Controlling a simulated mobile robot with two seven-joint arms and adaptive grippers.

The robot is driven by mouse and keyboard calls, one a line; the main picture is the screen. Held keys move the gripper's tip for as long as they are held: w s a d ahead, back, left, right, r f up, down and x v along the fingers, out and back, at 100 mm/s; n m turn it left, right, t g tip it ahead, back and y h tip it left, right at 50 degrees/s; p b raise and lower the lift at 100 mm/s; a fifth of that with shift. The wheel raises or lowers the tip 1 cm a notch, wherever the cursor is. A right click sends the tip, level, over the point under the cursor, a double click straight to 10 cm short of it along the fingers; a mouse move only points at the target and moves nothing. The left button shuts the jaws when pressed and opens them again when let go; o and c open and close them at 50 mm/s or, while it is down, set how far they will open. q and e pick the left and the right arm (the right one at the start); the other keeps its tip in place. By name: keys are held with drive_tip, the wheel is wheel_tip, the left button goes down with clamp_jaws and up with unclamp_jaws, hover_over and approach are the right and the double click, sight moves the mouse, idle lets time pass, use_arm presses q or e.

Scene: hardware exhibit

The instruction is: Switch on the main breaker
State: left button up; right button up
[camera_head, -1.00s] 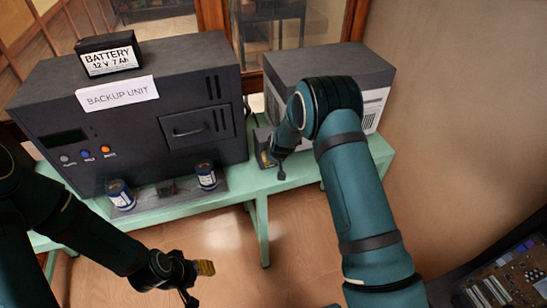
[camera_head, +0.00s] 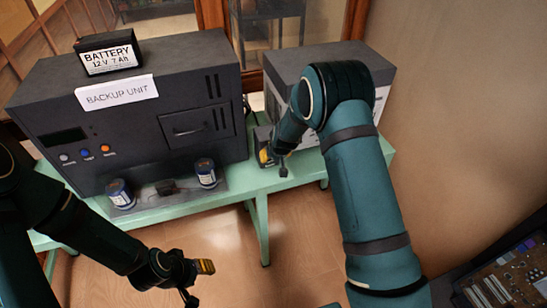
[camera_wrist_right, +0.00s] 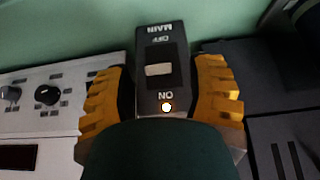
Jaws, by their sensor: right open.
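The main breaker (camera_wrist_right: 158,70) is a dark narrow box labelled MAIN, OFF and ON, upside down in the right wrist view. Its pale rocker (camera_wrist_right: 159,70) sits between OFF and ON, and a small light (camera_wrist_right: 166,107) glows by ON. I cannot tell the rocker's position. My right gripper (camera_wrist_right: 160,100) is open, its yellow fingers on either side of the breaker; contact is unclear. In the head view the right gripper (camera_head: 275,157) is right of the backup unit (camera_head: 130,115). My left gripper (camera_head: 200,270) is in front of the table, its finger opening unclear.
A green table (camera_head: 262,188) carries the backup unit, with a battery (camera_head: 109,53) on top. Two blue-and-white cylinders (camera_head: 120,195) (camera_head: 206,172) stand in front of it. A grey-topped box (camera_head: 365,60) stands behind my right arm. A circuit board (camera_head: 512,275) shows at lower right.

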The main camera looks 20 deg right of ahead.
drive_tip(key=v, duration=0.8)
drive_tip(key=shift+s+r, duration=0.15)
drive_tip(key=shift+r, duration=0.1)
drive_tip(key=s+a+f+m+g+y+b, duration=0.15)
drive_tip(key=s+a+f+b, duration=0.25)
drive_tip(key=s+f, duration=1.1)
drive_tip(key=s+a+f+g+y+b, duration=0.1)
drive_tip(key=s+a+f, duration=0.1)
drive_tip(key=s, duration=0.4)
drive_tip(key=s+a+f+g+y+b, duration=0.1)
drive_tip(key=s+a+f, duration=0.1)
drive_tip(key=s+a, duration=0.2)
drive_tip(key=s, duration=0.2)
drive_tip(key=shift+s+m, duration=0.3)
drive_tip(key=shift+m, duration=0.05)
drive_tip(key=shift+o, duration=0.2)
drive_tip(key=shift+f, duration=0.15)
idle(0.5)
